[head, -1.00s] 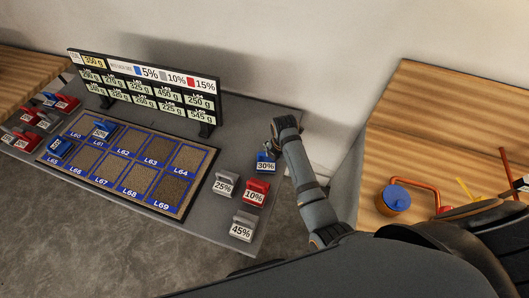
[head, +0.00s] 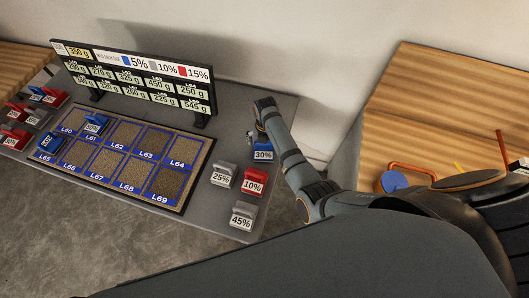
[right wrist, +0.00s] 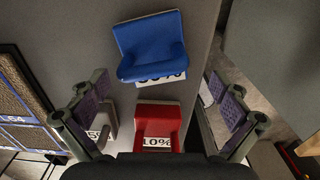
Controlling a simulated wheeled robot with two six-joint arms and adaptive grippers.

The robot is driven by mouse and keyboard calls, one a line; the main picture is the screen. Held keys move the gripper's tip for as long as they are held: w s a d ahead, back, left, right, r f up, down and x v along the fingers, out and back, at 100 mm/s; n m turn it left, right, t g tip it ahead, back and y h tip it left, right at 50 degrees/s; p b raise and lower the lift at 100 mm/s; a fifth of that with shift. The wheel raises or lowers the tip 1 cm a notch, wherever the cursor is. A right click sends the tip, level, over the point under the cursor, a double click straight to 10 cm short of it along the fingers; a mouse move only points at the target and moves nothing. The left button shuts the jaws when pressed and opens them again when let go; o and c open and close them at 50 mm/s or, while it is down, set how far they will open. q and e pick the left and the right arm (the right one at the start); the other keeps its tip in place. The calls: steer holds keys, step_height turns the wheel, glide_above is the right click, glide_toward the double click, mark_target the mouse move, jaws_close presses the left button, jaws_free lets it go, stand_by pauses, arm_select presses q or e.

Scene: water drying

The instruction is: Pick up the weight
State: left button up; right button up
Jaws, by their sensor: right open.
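A blue weight marked 30% (head: 263,151) stands on the grey table's right side. A grey 25% weight (head: 222,175), a red 10% weight (head: 252,182) and a grey 45% weight (head: 243,215) stand nearer. My right gripper (head: 254,134) is above the table by the blue weight, its fingers partly hidden. In the right wrist view the open gripper (right wrist: 163,98) holds nothing. There the blue weight (right wrist: 150,45) lies beyond the fingertips, and the red weight (right wrist: 158,122) shows between the fingers. A grey weight (right wrist: 104,125) is partly hidden by the left finger. My left gripper is not in view.
A tray of labelled square cells (head: 125,160) lies on the table, with blue weights (head: 95,124) in two cells. A label board (head: 135,75) stands behind. Several red, blue and grey weights (head: 38,118) stand at far left. A wooden table (head: 430,110) is at right.

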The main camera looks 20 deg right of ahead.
mark_target(265, 151)
step_height(265, 151, down, 4)
steer(key=shift+f, duration=0.1)
steer(key=c, duration=1.3)
step_height(265, 151, up, 10)
steer(key=shift+r, duration=0.1)
